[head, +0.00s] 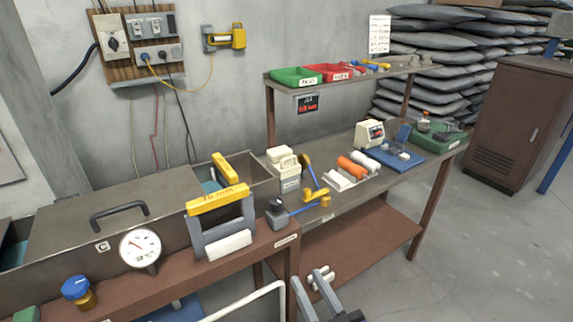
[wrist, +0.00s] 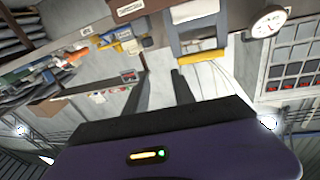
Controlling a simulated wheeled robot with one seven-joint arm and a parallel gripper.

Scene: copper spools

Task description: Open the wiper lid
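No part in view is clearly readable as the wiper lid. One candidate is the grey frame (head: 197,238) with a yellow bar (head: 217,199) across its top and a white roll at its front, at the bench edge. In the wrist view a grey frame (wrist: 177,45) with a yellow bar (wrist: 203,57) shows near the top. Another candidate is the cream box (head: 289,183) with a handle-like top, which looks closed. My gripper (head: 308,276) is low in front of the bench, apart from both. Its fingers (wrist: 160,75) are spread with nothing between them.
A round gauge (head: 140,248) and a blue knob (head: 75,287) stand left on the brown bench. A grey cover with a black handle (head: 119,212) lies behind. The right bench (head: 345,205) holds orange and white rolls and a blue tray. Open floor (head: 480,260) lies right.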

